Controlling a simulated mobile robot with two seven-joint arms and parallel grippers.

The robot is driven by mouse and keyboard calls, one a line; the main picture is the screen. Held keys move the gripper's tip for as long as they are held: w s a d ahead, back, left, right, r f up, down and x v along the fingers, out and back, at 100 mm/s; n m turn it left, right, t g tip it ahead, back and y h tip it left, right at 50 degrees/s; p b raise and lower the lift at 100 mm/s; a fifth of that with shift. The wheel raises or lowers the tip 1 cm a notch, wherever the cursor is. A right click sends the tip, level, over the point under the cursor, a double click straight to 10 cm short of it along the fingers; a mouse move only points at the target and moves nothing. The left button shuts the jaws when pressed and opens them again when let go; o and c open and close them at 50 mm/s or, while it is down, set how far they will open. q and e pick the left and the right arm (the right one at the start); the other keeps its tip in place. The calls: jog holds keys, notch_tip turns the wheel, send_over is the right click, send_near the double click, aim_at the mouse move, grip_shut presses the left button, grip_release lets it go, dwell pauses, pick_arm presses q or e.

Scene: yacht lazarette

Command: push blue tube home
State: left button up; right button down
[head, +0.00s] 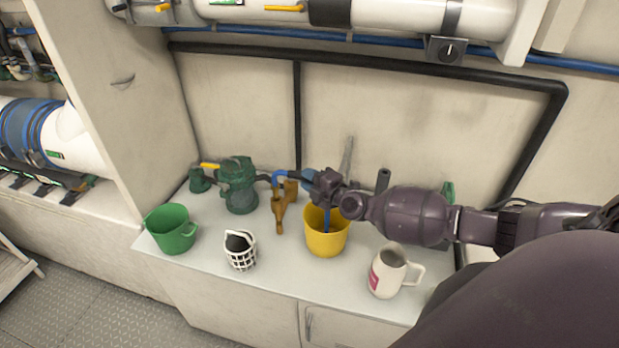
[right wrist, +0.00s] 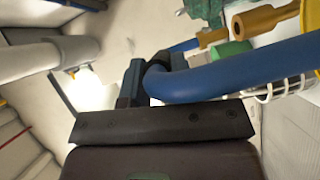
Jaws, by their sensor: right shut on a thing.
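A blue tube (head: 281,174) shows left of my right gripper (head: 314,182) in the head view, with its end at a brass fitting (head: 284,198). I cannot tell how far the end sits in the fitting. Another length hangs down in front of the yellow bucket's opening (head: 327,218). In the right wrist view the tube (right wrist: 240,72) runs thick from the jaws to the right, and a shorter piece reaches towards the brass fitting (right wrist: 247,24). My right gripper (right wrist: 146,80) is shut on the tube. My left gripper is out of view.
On the bench stand a green pump-like body (head: 238,184), a green bucket (head: 171,229), a white lattice cup (head: 240,250), the yellow bucket (head: 326,239) under my right gripper and a white mug (head: 389,271). Bare bench (head: 280,275) shows along the front.

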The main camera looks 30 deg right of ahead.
pick_arm(q)
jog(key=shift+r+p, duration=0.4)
jog(key=shift+p, duration=0.1)
dwell(0.5)
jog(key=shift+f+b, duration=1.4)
jog(key=shift+b, duration=0.15)
pick_arm(e)
jog(key=shift+f, duration=2.3)
jog(key=c, duration=0.8)
grip_release()
jog(key=shift+c, duration=0.2)
jog(key=shift+s, duration=0.15)
pick_arm(q)
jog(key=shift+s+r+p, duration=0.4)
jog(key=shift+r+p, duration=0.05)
jog(key=shift+p, duration=0.6)
pick_arm(e)
jog(key=v, duration=1)
jog(key=shift+s, duration=0.25)
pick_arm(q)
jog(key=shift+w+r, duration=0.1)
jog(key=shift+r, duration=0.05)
